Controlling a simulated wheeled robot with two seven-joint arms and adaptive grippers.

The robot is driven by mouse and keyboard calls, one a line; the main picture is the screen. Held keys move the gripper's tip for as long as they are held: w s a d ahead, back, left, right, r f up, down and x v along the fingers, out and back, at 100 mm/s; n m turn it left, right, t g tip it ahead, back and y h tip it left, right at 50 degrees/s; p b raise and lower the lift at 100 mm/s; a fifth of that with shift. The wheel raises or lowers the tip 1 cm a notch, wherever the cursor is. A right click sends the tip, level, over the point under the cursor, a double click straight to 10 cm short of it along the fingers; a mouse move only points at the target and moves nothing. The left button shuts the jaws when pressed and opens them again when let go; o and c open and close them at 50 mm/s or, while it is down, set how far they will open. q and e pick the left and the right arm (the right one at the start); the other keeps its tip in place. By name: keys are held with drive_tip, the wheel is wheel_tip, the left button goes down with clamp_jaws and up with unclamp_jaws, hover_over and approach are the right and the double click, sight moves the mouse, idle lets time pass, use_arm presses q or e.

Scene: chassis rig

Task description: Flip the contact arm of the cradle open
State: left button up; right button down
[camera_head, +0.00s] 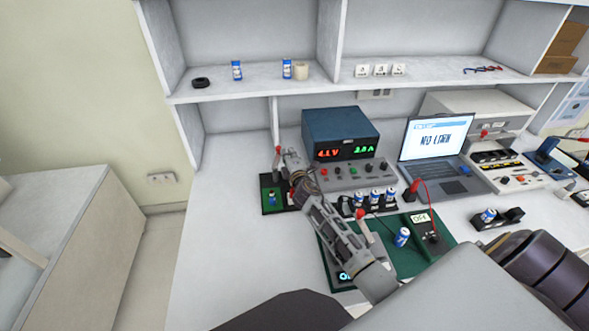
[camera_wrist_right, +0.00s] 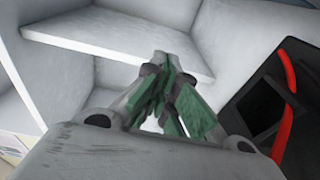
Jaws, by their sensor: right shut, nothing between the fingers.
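A small dark cradle with a green plate (camera_head: 270,195) stands on the bench at the left of the head view, with a small blue-and-white cell on it. A red knob (camera_head: 278,150) shows above its right side; I cannot clearly tell the contact arm's angle. My right gripper (camera_head: 289,160) reaches in from the lower right, just right of the cradle, and hides part of that side. I cannot tell whether it touches the arm. In the right wrist view its green-padded fingers (camera_wrist_right: 167,90) are together and empty. My left gripper is not in view.
The blue power supply (camera_head: 341,135) stands behind the gripper. A row of cells (camera_head: 375,195), a meter (camera_head: 424,226) and a green mat (camera_head: 405,262) lie to the right. A laptop (camera_head: 434,145) is further right. The bench left of the mat (camera_head: 225,240) is clear.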

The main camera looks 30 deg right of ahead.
drive_tip(key=v, duration=1.1)
idle(0.4)
idle(0.4)
drive_tip(key=shift+s, duration=0.1)
